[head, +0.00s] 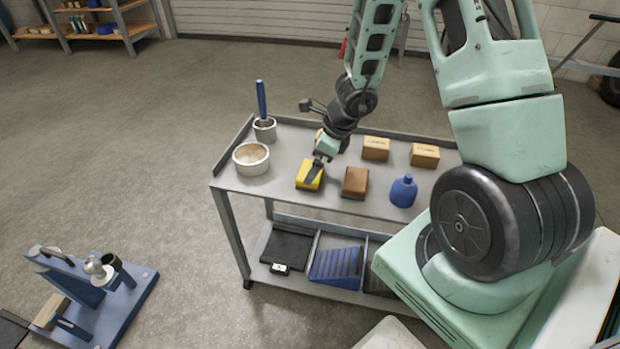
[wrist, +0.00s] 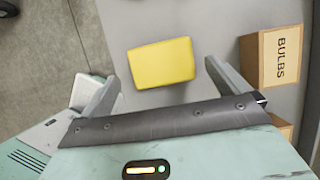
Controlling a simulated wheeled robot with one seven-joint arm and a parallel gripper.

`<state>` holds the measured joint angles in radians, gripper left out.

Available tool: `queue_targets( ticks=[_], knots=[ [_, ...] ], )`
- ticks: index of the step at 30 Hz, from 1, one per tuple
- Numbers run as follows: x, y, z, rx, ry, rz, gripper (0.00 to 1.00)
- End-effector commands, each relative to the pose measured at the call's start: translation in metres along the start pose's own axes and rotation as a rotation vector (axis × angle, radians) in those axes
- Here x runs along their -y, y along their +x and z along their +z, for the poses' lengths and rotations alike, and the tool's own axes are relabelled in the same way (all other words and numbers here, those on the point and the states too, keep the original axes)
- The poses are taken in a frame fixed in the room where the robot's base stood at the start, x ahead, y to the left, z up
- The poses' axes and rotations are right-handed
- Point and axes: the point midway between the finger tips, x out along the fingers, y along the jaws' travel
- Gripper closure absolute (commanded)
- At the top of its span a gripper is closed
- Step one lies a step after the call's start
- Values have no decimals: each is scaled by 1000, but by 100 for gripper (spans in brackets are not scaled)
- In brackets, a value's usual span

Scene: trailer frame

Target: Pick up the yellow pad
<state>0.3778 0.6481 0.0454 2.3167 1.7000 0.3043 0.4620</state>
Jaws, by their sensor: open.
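The yellow pad (head: 308,176) is a small block lying on the grey top of the cart (head: 232,181), left of a brown block. In the wrist view the yellow pad (wrist: 161,63) sits slightly tilted, ahead of and between my two fingers. My gripper (head: 318,170) is at the pad in the head view, with a finger overlapping part of it. In the wrist view my gripper (wrist: 162,80) is open, with a gap on each side of the pad and nothing held. Whether the fingertips have reached the pad's height is hard to tell.
A brown block (head: 355,182) stands just right of the pad. A blue bottle (head: 403,191), small cardboard boxes (head: 376,148), a round bowl (head: 251,159) and a cup with a blue-handled tool (head: 264,128) share the cart top. A box marked BULBS (wrist: 276,58) is at right.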

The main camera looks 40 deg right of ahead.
Motion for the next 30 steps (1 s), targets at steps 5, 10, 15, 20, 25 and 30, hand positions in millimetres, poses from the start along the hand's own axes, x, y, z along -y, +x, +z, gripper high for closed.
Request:
queue_targets(
  ticks=[5, 10, 15, 20, 25, 30],
  knots=[
    [1, 32, -2, -1, 0, 3, 0],
    [1, 45, -1, -1, -1, 2, 0],
    [2, 45, 0, 0, 0, 0, 0],
    [2, 44, 0, 0, 0, 1, 25],
    [2, 44, 0, 0, -1, 1, 41],
    [2, 44, 0, 0, -1, 1, 41]
  ],
)
